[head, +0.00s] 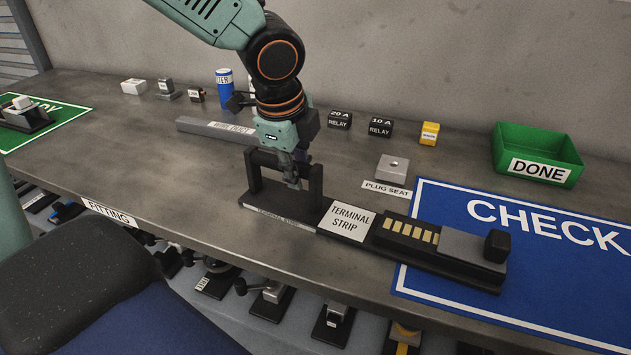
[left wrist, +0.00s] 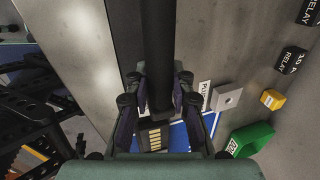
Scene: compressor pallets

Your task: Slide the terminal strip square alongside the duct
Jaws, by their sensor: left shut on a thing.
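The terminal strip (head: 408,233) is a long black piece with brass contacts, a grey block and a black knob at its right end. Its left part (head: 262,208) carries a black bar handle on two posts and a white edge label. My left gripper (head: 290,172) is shut on this handle, which also shows as a dark bar between the fingers in the left wrist view (left wrist: 159,60). The grey wire duct (head: 215,129) lies behind, partly hidden by the gripper. A gap of bare bench separates strip and duct. Whether they are exactly parallel I cannot tell. My right gripper is out of view.
The strip's right end overlaps the blue CHECK mat (head: 540,275). A plug seat block (head: 392,168), two black relays (head: 380,128), a yellow part (head: 429,133) and a green DONE bin (head: 538,152) stand behind. A blue can (head: 225,88) stands behind the duct. The front bench edge is close.

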